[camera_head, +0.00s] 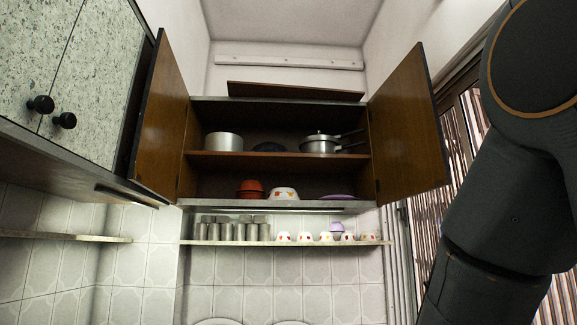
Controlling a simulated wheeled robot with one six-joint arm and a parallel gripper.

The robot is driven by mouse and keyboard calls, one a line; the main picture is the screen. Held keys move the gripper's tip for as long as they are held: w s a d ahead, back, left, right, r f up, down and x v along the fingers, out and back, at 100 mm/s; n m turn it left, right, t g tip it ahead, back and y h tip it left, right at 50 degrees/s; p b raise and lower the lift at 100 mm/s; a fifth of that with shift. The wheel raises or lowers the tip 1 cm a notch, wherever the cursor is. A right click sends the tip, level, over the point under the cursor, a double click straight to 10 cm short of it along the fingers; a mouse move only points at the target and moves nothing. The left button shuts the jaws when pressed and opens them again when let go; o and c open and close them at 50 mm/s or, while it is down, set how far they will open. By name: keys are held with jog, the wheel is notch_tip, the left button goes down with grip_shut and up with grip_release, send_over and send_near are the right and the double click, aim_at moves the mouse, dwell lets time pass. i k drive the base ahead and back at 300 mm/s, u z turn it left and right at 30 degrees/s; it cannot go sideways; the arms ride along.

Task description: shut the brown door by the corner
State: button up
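A wall cabinet (280,155) in the middle of the head view stands open. Its left brown door (163,118) is swung wide open, beside the corner where the speckled cabinets meet it. Its right brown door (409,130) is also swung open, on the window side. Both doors stick out toward me, and their wooden inner faces show. My gripper is not in view. Only dark links of my arm show at the right, to the right of the right door and apart from it in the picture.
Speckled cabinet doors (98,75) with black knobs are shut at upper left. Pots and bowls stand inside the open cabinet. A narrow shelf (370,243) below holds several steel tumblers (232,230) and cups. A loose board (293,92) lies on top. A window is at right.

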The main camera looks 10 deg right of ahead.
aim_at(154, 162)
jog(key=z, duration=0.5)
jog(key=k, duration=0.6)
jog(key=z, duration=0.25)
jog(key=i, duration=1)
jog(key=u, duration=1.35)
jog(key=i, duration=0.6)
jog(key=u, duration=0.6)
